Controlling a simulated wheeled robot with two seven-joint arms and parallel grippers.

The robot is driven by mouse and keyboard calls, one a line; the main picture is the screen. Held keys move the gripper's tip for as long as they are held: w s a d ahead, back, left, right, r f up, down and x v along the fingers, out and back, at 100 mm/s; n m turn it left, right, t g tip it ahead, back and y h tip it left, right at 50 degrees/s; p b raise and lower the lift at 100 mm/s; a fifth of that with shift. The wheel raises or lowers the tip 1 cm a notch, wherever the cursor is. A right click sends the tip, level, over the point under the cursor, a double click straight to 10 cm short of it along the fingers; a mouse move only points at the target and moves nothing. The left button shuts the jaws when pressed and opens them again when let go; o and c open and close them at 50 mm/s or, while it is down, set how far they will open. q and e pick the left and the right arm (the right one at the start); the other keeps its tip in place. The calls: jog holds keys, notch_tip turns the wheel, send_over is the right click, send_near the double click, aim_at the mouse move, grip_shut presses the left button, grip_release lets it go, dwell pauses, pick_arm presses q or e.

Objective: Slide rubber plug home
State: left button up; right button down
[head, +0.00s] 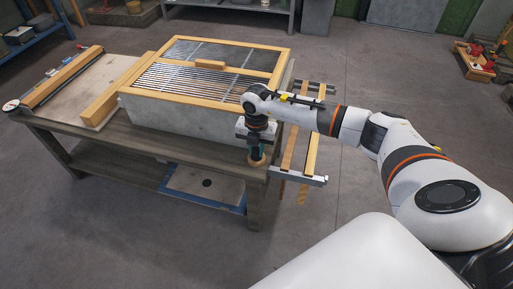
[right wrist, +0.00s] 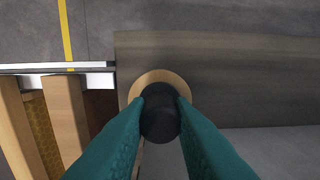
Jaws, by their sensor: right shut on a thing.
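My right gripper (head: 256,155) is at the near right corner of the workbench, pointing down. In the right wrist view its teal fingers (right wrist: 160,120) are shut on a black round plug (right wrist: 160,112). A tan, wood-coloured round rim (right wrist: 153,76) shows around the far side of the plug, over the bench top. I cannot tell how deep the plug sits or whether it touches the rim. In the head view the plug is too small and hidden to make out. My left gripper is not in view.
A grey hive box (head: 185,125) with a wooden rim and a barred top stands on the workbench (head: 150,142), close to the gripper. Wooden frames hang on a metal rail (head: 300,179) at the bench's right side. The floor right of it is mostly clear.

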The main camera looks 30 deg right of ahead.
jog(key=shift+r+p, duration=1.1)
jog(key=shift+r, duration=0.3)
jog(key=shift+r+p, duration=0.3)
jog(key=shift+p, duration=0.15)
jog(key=shift+r+p, duration=0.35)
jog(key=shift+r, duration=0.1)
jog(key=shift+r+p, duration=0.75)
jog(key=shift+r, duration=0.3)
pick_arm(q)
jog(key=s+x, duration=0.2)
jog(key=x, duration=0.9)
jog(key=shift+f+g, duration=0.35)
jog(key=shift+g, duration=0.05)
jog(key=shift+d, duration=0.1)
